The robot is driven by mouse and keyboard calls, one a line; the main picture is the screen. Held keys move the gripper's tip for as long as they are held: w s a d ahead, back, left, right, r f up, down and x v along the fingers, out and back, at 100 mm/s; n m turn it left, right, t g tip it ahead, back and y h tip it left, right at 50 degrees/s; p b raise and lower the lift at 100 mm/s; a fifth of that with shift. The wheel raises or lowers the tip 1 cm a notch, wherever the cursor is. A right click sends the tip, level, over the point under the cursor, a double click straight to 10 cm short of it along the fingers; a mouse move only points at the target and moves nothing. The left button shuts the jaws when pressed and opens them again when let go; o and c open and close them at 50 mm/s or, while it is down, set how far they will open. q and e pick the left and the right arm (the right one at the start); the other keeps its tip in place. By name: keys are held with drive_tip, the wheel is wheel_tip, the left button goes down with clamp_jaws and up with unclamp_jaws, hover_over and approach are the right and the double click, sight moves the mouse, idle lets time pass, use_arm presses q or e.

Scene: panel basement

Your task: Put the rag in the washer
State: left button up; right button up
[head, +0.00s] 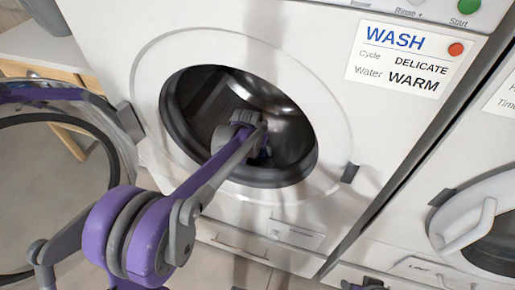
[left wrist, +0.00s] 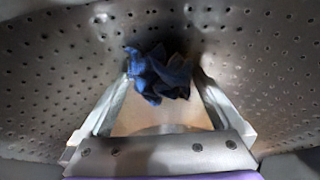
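The white front-loading washer (head: 225,55) stands in front of me, with its round door (head: 120,140) swung open to the left. My left arm reaches through the opening, and my left gripper (head: 262,140) is inside the metal drum (head: 285,115). In the left wrist view, the dark blue, crumpled rag (left wrist: 158,75) lies between the tips of my left gripper (left wrist: 161,82). My right gripper is not visible.
A label (head: 405,58) on the washer reads WASH, DELICATE, WARM. A green Start button (head: 463,6) is above it. A second machine with a closed round door (head: 475,225) stands at the right. A wooden-edged counter (head: 45,70) is behind the open door.

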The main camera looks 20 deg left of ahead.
use_arm(q)
drive_tip(key=shift+r, duration=0.1)
drive_tip(key=shift+r, duration=0.35)
drive_tip(key=p+v, duration=0.3)
drive_tip(key=v, duration=0.8)
drive_tip(key=s+f, duration=0.2)
drive_tip(key=s, duration=1.4)
drive_tip(key=s+f, duration=0.3)
drive_tip(key=s, duration=1.3)
drive_tip(key=shift+f, duration=0.3)
drive_tip(key=shift+d, duration=0.1)
